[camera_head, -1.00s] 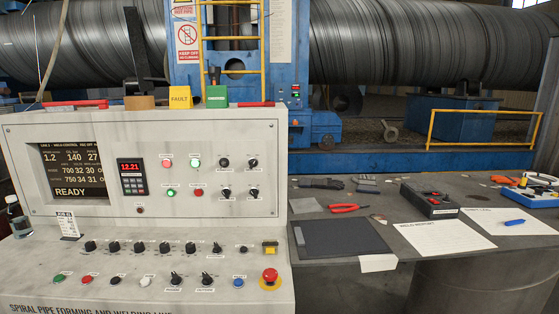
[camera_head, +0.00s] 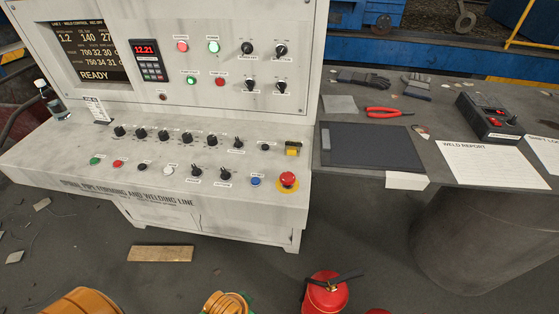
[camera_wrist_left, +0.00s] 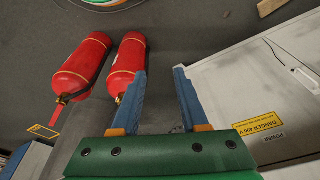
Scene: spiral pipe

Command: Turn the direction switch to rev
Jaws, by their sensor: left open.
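The control desk (camera_head: 60,165) stands at left and centre in the head view, with black selector knobs on its sloped top and upright panel. Two larger black selectors, a left one (camera_head: 195,172) and a right one (camera_head: 225,174), sit in the front row. The labels are too small to read, so I cannot tell which is the direction switch. My left gripper (camera_wrist_left: 160,72) is open and empty in the left wrist view, away from the knobs. My right gripper is out of view.
A red emergency stop (camera_head: 288,180) sits at the desk's right front corner. A workbench (camera_head: 450,190) with a dark pad (camera_head: 370,147) and red pliers (camera_head: 388,112) adjoins at right. Red extinguishers (camera_wrist_left: 82,65) stand on the floor. A plank (camera_head: 160,254) lies before the desk.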

